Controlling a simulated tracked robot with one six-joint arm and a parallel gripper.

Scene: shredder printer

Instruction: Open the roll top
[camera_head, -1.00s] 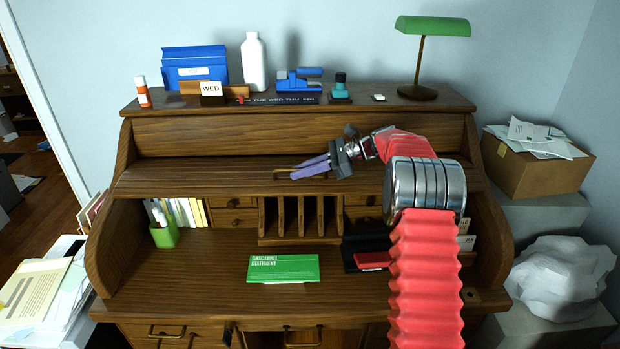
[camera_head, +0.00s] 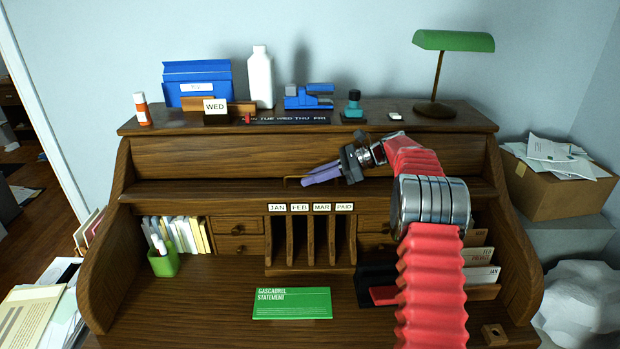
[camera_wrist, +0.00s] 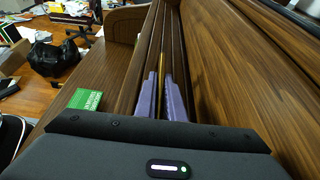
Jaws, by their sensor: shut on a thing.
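The brown wooden roll top (camera_head: 200,190) of the desk stands mostly raised. Its front edge is above the labelled pigeonholes, which are in plain view. A thin brass handle (camera_head: 292,182) is on its front edge. My gripper (camera_head: 304,179), with purple fingers, reaches in from the right and is shut on the handle. In the wrist view the purple fingers (camera_wrist: 160,78) lie either side of the brass bar (camera_wrist: 161,64), with the wooden slats around them.
A green statement (camera_head: 291,303) lies on the writing surface. A cardboard box (camera_head: 552,190) is at the right.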

